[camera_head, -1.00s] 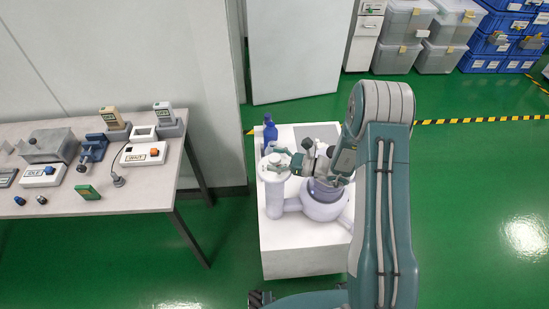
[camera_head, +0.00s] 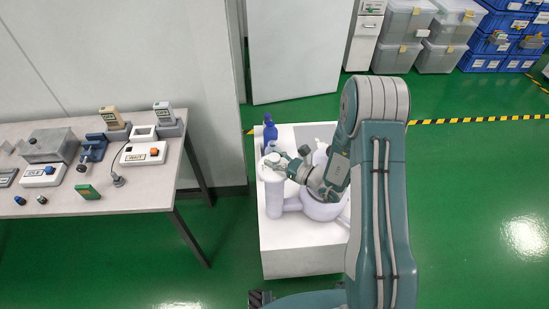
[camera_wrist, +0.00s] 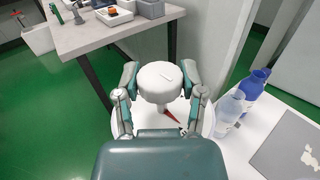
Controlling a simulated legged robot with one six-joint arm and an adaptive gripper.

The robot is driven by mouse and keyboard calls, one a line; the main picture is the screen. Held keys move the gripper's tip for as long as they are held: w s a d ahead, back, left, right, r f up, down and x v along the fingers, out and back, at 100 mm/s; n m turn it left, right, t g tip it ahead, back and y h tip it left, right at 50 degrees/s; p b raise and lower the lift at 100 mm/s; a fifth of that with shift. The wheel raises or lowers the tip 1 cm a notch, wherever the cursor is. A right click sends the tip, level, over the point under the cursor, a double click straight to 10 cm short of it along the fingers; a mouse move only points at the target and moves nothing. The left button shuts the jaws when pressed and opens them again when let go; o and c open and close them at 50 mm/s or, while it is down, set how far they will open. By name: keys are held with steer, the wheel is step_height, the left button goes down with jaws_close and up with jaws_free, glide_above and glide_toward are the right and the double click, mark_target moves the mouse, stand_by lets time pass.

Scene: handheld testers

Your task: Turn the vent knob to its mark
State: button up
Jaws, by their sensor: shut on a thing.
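The vent knob (camera_wrist: 160,76) is a white round cap with a short dark line on its top. In the wrist view my gripper (camera_wrist: 160,84) has one finger on each side of it, shut on it. A red pointed mark (camera_wrist: 171,117) shows just below the knob, on the white round top (camera_wrist: 206,124) around it. In the head view my gripper (camera_head: 284,166) is at the top of the white column at the left of the lavender-white apparatus (camera_head: 274,198). My gripper partly covers the knob there.
The apparatus stands on a white bench (camera_head: 300,260). A blue bottle (camera_head: 270,131) is close behind the column, with a clear bottle (camera_wrist: 229,112) beside it. A grey table (camera_head: 150,198) with several testers is at the left. Green floor lies open at the right.

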steer(key=shift+m+t+h, duration=0.8)
steer(key=shift+t+h, duration=0.1)
steer(key=shift+t, duration=0.2)
steer(key=shift+w, duration=0.1)
steer(key=o, duration=1.1)
steer(key=shift+o, duration=0.2)
steer(key=v, duration=1.2)
